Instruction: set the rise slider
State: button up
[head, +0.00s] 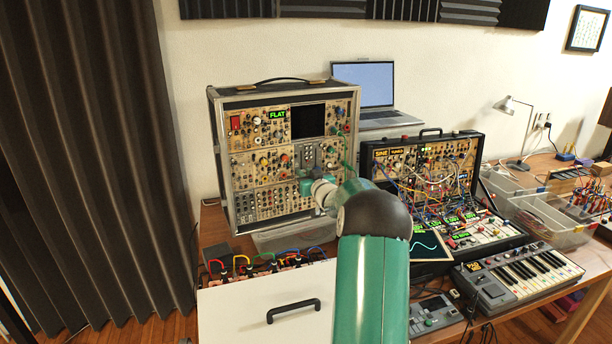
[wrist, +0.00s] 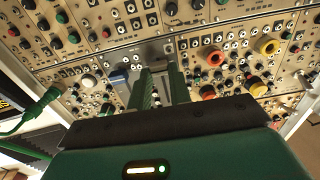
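The upright modular synth case (head: 215,150) stands behind my arm, its tan panels full of knobs and jacks. In the wrist view, the two green fingers of my gripper (wrist: 159,84) point at this panel with a gap between them. A grey module (wrist: 150,52) lies just beyond the fingertips and is partly covered by them. No slider marked rise can be read, and its position cannot be told. In the head view, my gripper (head: 306,184) is small and close to the case's lower middle, partly hidden by my arm. I cannot tell whether the fingers touch the panel.
A green cable plug (wrist: 48,97) sticks out at the left of the wrist view. To the right stand a second patched case (head: 455,135), a laptop (head: 365,85) and a keyboard (head: 525,275). A white drawer front with a black handle (head: 293,310) is below.

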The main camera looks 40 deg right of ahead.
aim_at(301, 161)
grip_shut()
jog(key=shift+r, duration=1.7)
jog(key=o, duration=0.7)
grip_release()
jog(key=shift+f, duration=0.1)
jog(key=v, duration=1.3)
jog(key=shift+s+a, duration=0.2)
jog(key=shift+s, duration=0.2)
